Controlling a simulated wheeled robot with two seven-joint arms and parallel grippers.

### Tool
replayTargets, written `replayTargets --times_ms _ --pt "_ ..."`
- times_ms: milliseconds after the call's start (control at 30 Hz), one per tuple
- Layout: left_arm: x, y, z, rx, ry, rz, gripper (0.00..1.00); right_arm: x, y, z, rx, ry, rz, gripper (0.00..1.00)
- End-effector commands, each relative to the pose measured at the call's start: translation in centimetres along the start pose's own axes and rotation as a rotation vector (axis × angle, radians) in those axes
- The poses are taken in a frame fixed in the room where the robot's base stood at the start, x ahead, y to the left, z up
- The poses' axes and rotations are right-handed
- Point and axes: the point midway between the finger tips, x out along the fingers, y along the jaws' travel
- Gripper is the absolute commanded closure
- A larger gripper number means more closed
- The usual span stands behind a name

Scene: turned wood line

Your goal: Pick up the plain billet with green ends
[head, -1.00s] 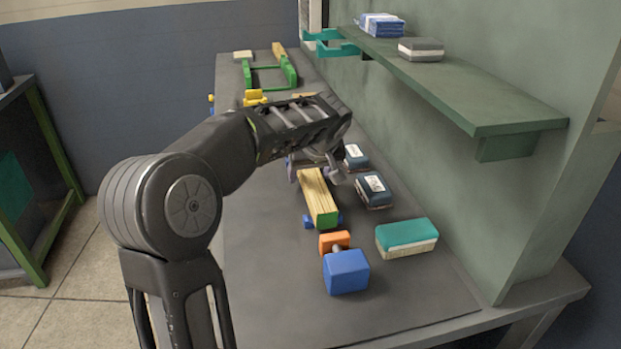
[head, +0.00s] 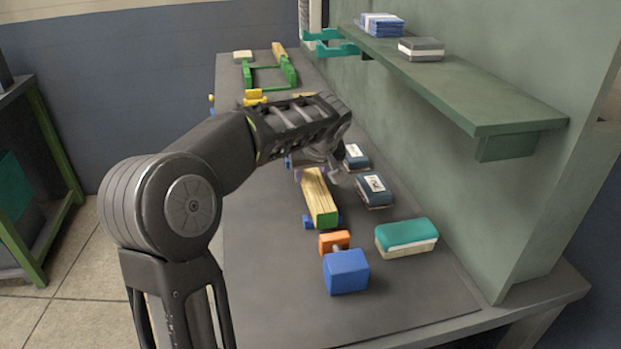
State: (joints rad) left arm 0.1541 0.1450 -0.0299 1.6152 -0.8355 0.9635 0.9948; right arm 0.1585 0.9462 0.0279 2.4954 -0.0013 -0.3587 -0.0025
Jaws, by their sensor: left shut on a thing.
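The plain wooden billet (head: 318,196) lies lengthwise on the bench in the head view. Its near end is green; its far end is hidden behind my left gripper. Blue support pieces (head: 308,222) show at both sides of its near end. My left gripper (head: 328,171) reaches over the far part of the billet and is shut on it; the fingers are mostly hidden by the wrist. I cannot tell whether the billet is clear of its supports. My right gripper is not in view.
A blue block and orange piece (head: 346,272) stand nearer on the bench. A teal-topped block (head: 406,237) and dark labelled boxes (head: 374,190) lie to the right. A green frame (head: 270,72) is at the back. A shelf (head: 470,90) overhangs the right side.

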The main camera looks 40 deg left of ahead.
Motion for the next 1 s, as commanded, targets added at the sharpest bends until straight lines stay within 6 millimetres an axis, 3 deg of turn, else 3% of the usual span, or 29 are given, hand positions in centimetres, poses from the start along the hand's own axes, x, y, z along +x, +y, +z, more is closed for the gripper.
replayTargets --times_ms 100,667,833,1000 --pt "0.0 0.0 0.0 0.0 0.0 0.0 1.0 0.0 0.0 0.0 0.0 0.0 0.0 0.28" --pt "-0.2 0.1 -0.2 -0.001 0.003 0.002 1.0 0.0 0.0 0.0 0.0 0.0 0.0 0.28" --pt "-1.6 0.1 -1.1 -0.002 0.005 0.003 1.0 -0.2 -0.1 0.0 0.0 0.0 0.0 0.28" --pt "-4.2 0.1 -2.8 -0.003 0.006 0.004 1.0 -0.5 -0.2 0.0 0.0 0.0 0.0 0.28"
